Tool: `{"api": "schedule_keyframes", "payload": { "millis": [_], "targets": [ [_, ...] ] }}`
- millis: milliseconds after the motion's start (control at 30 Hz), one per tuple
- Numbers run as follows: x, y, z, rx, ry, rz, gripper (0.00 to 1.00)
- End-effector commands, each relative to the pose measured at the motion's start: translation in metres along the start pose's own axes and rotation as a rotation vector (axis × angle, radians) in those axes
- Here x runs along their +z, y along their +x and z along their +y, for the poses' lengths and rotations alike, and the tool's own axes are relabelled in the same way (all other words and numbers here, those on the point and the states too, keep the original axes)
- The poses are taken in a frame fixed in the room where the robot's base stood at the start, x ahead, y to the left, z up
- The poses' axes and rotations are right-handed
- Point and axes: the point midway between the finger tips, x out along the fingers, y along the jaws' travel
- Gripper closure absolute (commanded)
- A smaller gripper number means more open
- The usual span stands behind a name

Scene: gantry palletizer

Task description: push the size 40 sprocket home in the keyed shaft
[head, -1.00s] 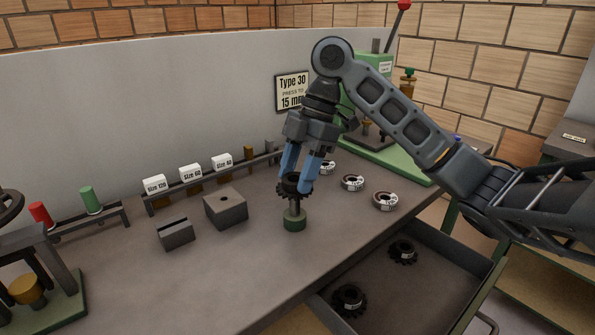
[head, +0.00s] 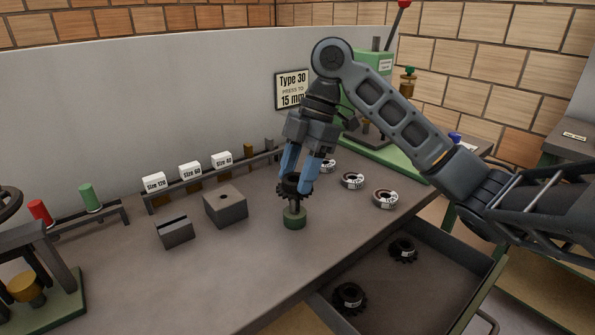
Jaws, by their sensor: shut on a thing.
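My gripper (head: 300,175) points down over the bench, its blue fingers shut on a dark toothed sprocket (head: 293,189). The sprocket is right at the top of a short dark shaft (head: 295,209), which stands upright in a round green base (head: 294,220). Part of the shaft shows below the sprocket. The fingers hide part of the sprocket, and I cannot see the key or tell how far the shaft enters the bore. No size mark on the held sprocket is readable.
A grey block with a hole (head: 226,208) and a slotted block (head: 175,232) stand left of the shaft. Labelled rings (head: 386,199) lie to the right. An open drawer (head: 415,294) at the front holds two sprockets (head: 350,297). A green press (head: 377,148) stands behind.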

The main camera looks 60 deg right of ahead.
Motion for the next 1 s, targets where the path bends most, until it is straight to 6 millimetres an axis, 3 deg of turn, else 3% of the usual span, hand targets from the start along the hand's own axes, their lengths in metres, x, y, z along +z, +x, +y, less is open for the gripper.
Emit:
{"api": "schedule_keyframes", "payload": {
  "millis": [1000],
  "targets": [
    [0.009,0.022,0.000,0.001,0.001,0.000,0.89]
  ]
}}
